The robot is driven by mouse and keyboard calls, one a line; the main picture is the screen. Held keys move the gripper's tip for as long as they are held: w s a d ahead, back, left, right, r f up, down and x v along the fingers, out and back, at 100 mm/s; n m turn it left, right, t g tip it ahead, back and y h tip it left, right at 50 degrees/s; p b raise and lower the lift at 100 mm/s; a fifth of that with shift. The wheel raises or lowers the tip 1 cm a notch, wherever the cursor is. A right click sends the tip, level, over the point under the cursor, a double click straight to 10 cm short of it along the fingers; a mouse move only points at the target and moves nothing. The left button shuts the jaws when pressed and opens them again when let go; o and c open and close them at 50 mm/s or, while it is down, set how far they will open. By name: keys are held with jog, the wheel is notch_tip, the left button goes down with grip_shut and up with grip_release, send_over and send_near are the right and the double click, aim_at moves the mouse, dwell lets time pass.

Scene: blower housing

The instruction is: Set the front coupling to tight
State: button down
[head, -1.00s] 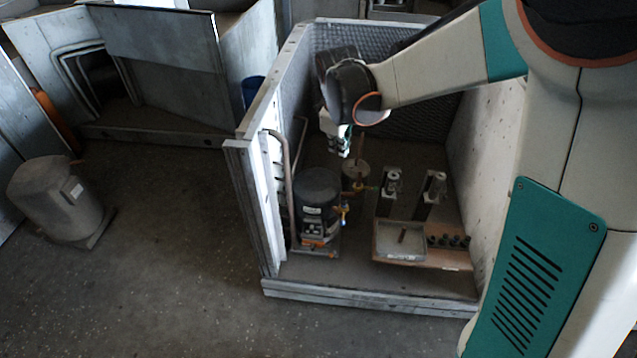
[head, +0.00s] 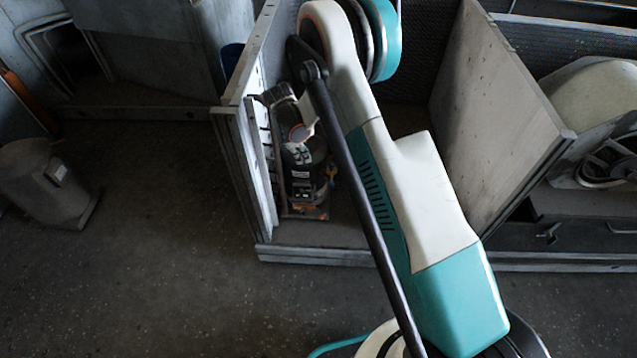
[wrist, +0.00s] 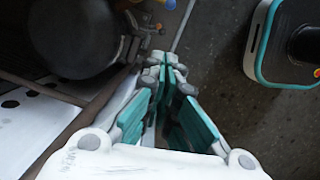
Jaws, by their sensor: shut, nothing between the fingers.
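In the head view, the blower unit (head: 299,188), dark with orange parts at its base, stands inside the open bay, partly covered by my arm. In the wrist view, a dark round tank (wrist: 75,38) fills the upper left. Metal fittings (wrist: 135,42) sit beside it, with small blue and orange parts above. I cannot tell which fitting is the front coupling or how it is set. My gripper (wrist: 166,62) is shut and empty, its teal fingers meeting close to the right of these fittings. I cannot tell whether it touches them. In the head view my arm hides the fingers.
The bay's left wall (head: 243,165) stands close to the blower unit. A low front sill (head: 310,255) and a right wall (head: 480,100) bound the bay. A grey drum (head: 45,178) stands far left.

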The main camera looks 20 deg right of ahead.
jog(key=shift+s+a+f+n, duration=0.1)
jog(key=shift+a+f+n, duration=0.05)
jog(key=shift+f, duration=0.75)
jog(key=shift+s+a+f+n, duration=0.1)
jog(key=shift+f+n, duration=0.05)
jog(key=shift+f, duration=0.7)
jog(key=d+f+b, duration=0.1)
jog(key=f, duration=0.2)
jog(key=d+f+b, duration=0.2)
jog(key=f, duration=0.2)
jog(key=d+f+b, duration=0.2)
jog(key=f, duration=0.1)
jog(key=shift+s+d+f, duration=0.15)
jog(key=shift+s+f, duration=0.1)
jog(key=shift+d, duration=0.45)
jog(key=shift+d, duration=0.1)
